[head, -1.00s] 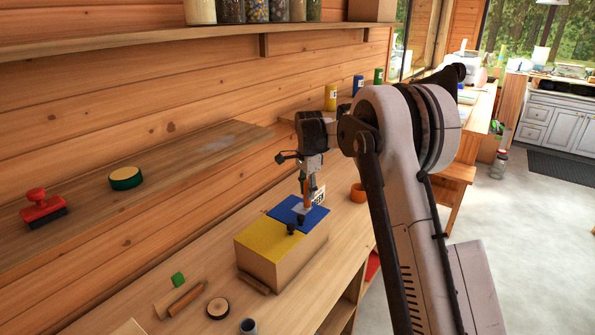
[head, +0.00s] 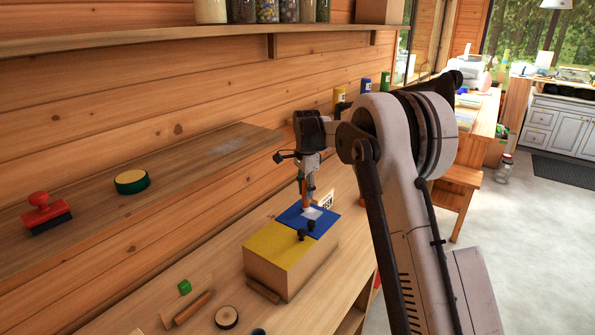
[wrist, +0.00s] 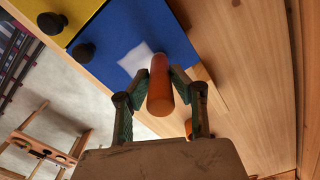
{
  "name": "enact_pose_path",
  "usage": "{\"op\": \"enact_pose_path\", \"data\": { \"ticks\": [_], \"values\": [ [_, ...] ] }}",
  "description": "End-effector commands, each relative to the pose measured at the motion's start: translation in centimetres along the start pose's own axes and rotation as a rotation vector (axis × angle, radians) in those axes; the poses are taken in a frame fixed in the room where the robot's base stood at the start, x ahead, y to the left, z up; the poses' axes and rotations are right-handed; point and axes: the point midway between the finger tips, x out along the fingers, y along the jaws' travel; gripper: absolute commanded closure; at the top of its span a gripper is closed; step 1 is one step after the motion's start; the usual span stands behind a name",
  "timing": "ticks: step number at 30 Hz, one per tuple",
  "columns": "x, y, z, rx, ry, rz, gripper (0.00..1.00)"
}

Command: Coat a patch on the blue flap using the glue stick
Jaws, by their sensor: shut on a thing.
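My gripper (head: 306,186) is shut on the orange glue stick (head: 304,197), which points down over the box's blue flap (head: 327,229). In the wrist view the glue stick (wrist: 160,88) sits between both fingers (wrist: 152,90). A whitish patch (head: 313,213) lies on the blue flap beside the stick's lower end. The wrist view also shows this patch (wrist: 139,58) on the blue flap (wrist: 118,32), just beyond the stick. I cannot tell whether the tip touches the flap.
The box's yellow flap (head: 279,246) lies beside the blue one, with dark knobs (head: 301,235) near their border. A red stamp (head: 44,210) and round pad (head: 132,181) sit on the ledge.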

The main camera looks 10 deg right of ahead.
Motion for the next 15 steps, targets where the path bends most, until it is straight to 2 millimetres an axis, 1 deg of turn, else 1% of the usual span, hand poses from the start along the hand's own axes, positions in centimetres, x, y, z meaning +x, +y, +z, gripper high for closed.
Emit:
{"op": "enact_pose_path", "data": {
  "ticks": [2, 5, 15],
  "values": [
    [-0.5, -0.1, 0.0, 0.0, 0.0, 0.0, 1.0],
    [-2.4, 0.0, 0.0, 0.0, 0.0, 0.0, 1.0],
    [-5.4, 0.0, 0.0, 0.0, 0.0, 0.0, 1.0]
  ]
}}
